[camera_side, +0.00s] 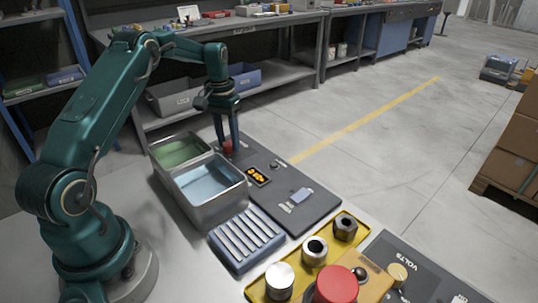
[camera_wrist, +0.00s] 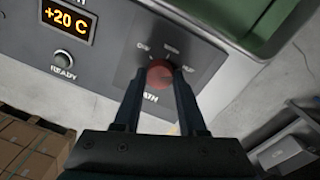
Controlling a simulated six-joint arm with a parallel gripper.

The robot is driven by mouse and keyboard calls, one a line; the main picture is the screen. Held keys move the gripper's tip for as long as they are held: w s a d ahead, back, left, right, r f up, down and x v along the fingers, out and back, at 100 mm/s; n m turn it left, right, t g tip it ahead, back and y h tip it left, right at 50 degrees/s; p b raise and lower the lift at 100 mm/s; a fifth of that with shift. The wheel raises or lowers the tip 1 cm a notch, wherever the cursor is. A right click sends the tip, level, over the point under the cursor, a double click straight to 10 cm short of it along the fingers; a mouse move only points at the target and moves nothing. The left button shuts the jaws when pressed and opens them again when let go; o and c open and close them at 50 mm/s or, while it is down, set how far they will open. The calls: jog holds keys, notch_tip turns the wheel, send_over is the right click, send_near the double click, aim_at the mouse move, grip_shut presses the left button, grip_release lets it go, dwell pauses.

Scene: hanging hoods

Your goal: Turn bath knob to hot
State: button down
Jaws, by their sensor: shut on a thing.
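The bath knob (camera_wrist: 160,74) is red and round, on a dark plate marked BATH with several position labels around it. In the side view the red knob (camera_side: 228,147) sits at the far end of the dark control panel, beside the bath tanks. My gripper (camera_wrist: 158,78) is shut on the knob, one finger on each side. In the side view my gripper (camera_side: 227,140) points straight down onto it. The knob's pointer and exact setting cannot be made out. The orange display (camera_wrist: 68,19) reads +20 C.
A metal bath with green (camera_side: 181,152) and pale blue (camera_side: 207,181) compartments stands left of the panel. A slotted blue rack (camera_side: 246,239) and a yellow tray (camera_side: 258,290) with metal parts are nearer the camera.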

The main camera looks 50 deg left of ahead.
aim_at(228, 143)
jog(key=shift+d+m, duration=0.1)
jog(key=shift+m, duration=0.2)
jog(key=shift+c, duration=2.3)
grip_release()
jog(key=shift+a+r, duration=0.2)
jog(key=shift+r, duration=2.4)
jog(key=shift+d, duration=0.1)
